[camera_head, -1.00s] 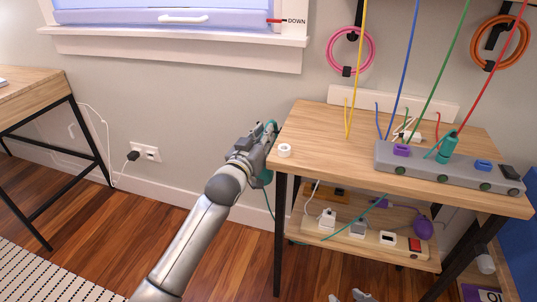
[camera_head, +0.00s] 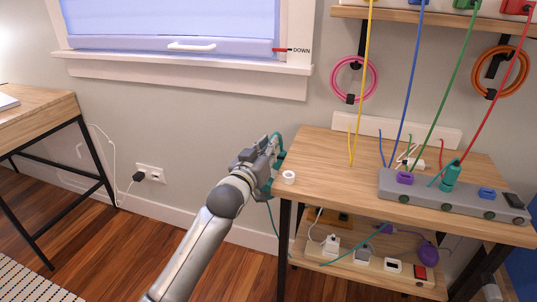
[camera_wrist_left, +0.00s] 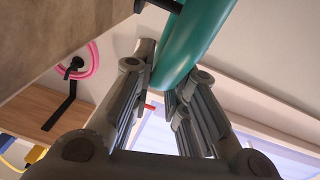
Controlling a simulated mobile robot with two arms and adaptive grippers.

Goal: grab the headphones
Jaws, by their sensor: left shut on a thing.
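The teal headphones (camera_head: 266,188) hang at the left edge of the wooden workbench (camera_head: 330,160), with a teal cord running down from them. My left gripper (camera_head: 274,146) is at that edge, shut on the headphones. In the left wrist view the smooth teal band (camera_wrist_left: 196,40) runs down between the fingers (camera_wrist_left: 165,85). A dark peg or hook shows beside the band at the top; I cannot tell whether they touch. Part of the headphones is hidden behind the gripper and wrist. My right gripper is not in view.
A white tape roll (camera_head: 289,177) sits at the bench's left edge. A grey power strip (camera_head: 450,195) with plugs and coloured cables lies on the right. A lower shelf (camera_head: 340,258) holds plugs. A desk (camera_head: 40,120) stands at left, with open floor between.

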